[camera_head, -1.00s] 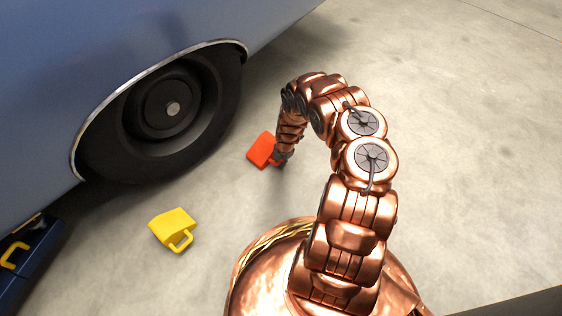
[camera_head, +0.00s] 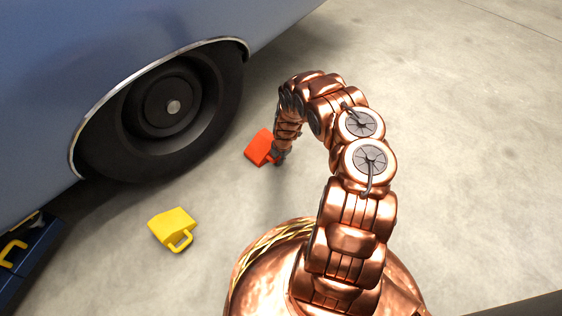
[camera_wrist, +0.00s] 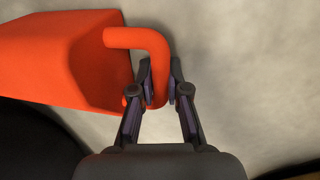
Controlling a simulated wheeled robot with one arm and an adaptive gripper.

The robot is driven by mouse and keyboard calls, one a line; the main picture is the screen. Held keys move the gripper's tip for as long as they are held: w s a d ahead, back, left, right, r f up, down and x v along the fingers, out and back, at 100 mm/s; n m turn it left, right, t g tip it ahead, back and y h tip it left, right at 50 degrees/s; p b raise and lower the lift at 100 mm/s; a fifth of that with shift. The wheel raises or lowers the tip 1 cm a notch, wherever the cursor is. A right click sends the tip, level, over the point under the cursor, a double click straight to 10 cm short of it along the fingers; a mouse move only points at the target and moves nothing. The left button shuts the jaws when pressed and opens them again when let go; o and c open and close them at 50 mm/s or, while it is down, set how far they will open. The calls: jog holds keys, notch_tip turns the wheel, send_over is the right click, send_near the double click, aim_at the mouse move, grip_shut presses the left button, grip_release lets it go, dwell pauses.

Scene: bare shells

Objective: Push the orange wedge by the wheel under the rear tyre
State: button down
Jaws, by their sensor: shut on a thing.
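The orange wedge (camera_head: 261,147) is on the concrete floor to the right of the rear tyre (camera_head: 215,125), with a strip of bare floor between them. In the wrist view the wedge (camera_wrist: 60,55) fills the upper left, and its bent handle (camera_wrist: 150,42) reaches to the right. My gripper (camera_wrist: 160,82) is shut on the handle, one finger on each side of it. In the head view my gripper (camera_head: 278,156) is at the wedge's lower right side and is small and partly hidden by my wrist.
A yellow wedge (camera_head: 172,226) with a handle lies on the floor below the tyre. A dark blue box (camera_head: 38,250) with a yellow handle stands at the left edge. The blue car body (camera_head: 110,50) overhangs the tyre. The floor right of my arm is clear.

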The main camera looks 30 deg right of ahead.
aim_at(265, 149)
jog(key=shift+w+a+f+b, duration=0.1)
jog(key=shift+w+a+b, duration=0.15)
jog(key=shift+w+b, duration=0.45)
jog(key=shift+w+a+b, duration=0.2)
jog(key=shift+w+b, duration=0.3)
jog(key=shift+w, duration=0.35)
jog(key=shift+w+a, duration=0.2)
jog(key=shift+w, duration=0.55)
jog(key=shift+w+a, duration=0.25)
jog(key=shift+w, duration=0.55)
jog(key=shift+w+a, duration=0.2)
jog(key=shift+w, duration=0.55)
jog(key=c, duration=1.1)
grip_release()
jog(key=shift+s+r, duration=0.1)
jog(key=shift+r, duration=0.1)
jog(key=shift+s+d+r, duration=0.1)
jog(key=shift+s+r, duration=0.2)
jog(key=shift+r, duration=1.65)
jog(key=shift+s+d+r, duration=0.1)
jog(key=shift+s+r, duration=0.25)
jog(key=shift+r, duration=1.55)
jog(key=shift+s+d+r, duration=0.1)
jog(key=shift+s+r, duration=0.2)
jog(key=shift+r, duration=1.65)
